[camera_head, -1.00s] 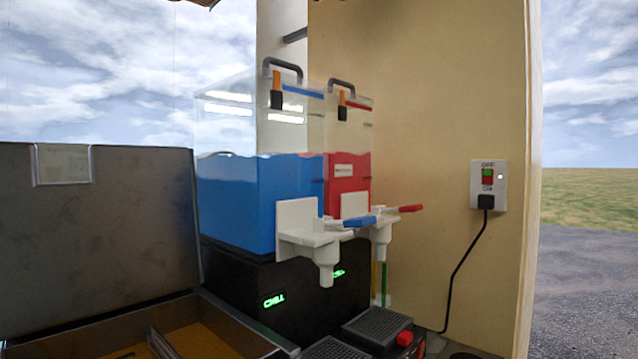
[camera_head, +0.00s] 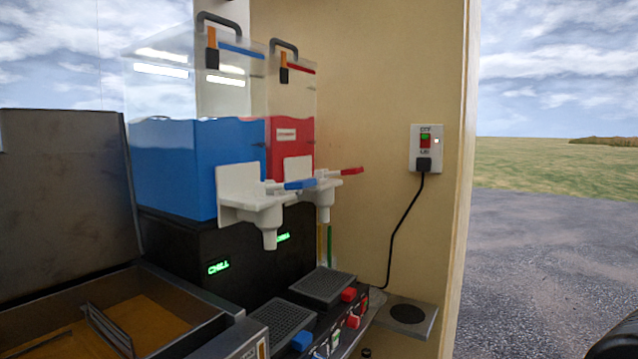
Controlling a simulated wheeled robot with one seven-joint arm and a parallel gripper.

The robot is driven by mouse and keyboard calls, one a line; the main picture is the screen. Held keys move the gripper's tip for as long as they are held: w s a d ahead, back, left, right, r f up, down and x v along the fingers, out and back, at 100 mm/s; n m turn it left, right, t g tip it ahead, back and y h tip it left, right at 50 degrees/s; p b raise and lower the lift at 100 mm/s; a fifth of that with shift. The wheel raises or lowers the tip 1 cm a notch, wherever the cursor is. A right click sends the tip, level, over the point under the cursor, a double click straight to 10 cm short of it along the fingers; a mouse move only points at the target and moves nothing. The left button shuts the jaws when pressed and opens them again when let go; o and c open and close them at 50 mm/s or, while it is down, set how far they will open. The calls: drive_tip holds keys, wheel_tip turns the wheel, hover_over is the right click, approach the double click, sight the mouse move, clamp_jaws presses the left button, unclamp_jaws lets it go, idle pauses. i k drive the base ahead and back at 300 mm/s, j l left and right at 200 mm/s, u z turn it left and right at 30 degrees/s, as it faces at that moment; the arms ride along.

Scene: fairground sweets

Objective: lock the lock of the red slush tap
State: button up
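The red slush tank (camera_head: 292,135) stands behind and to the right of the blue slush tank (camera_head: 180,165). The red tap (camera_head: 323,194) is white with a red lever (camera_head: 350,171) pointing right. The blue tap (camera_head: 262,213), with a blue lever (camera_head: 300,184), stands in front and partly hides the red tap. I cannot make out a lock on the red tap's body. Orange and black fittings (camera_head: 284,69) hang below the lid handles. My gripper is not in view; a dark rounded shape at the lower right corner cannot be made out.
A metal box (camera_head: 170,288) with a raised lid is at left. Drip trays (camera_head: 323,285) lie below the taps, with red and blue knobs in front. A wall switch (camera_head: 426,148) with a plugged cable is at right. A small shelf (camera_head: 412,314) has a dark round hole or pad.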

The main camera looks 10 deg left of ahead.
sight(322, 181)
drive_tip(key=u, duration=0.35)
drive_tip(key=i+l+u, duration=0.1)
drive_tip(key=u, duration=0.3)
drive_tip(key=l+u, duration=0.2)
drive_tip(key=u, duration=0.15)
drive_tip(key=i+l+u, duration=0.1)
drive_tip(key=u, duration=0.3)
drive_tip(key=l+u, duration=0.55)
drive_tip(key=l, duration=0.5)
drive_tip(key=k+l+u, duration=0.2)
drive_tip(key=l, duration=0.45)
drive_tip(key=i+l, duration=0.05)
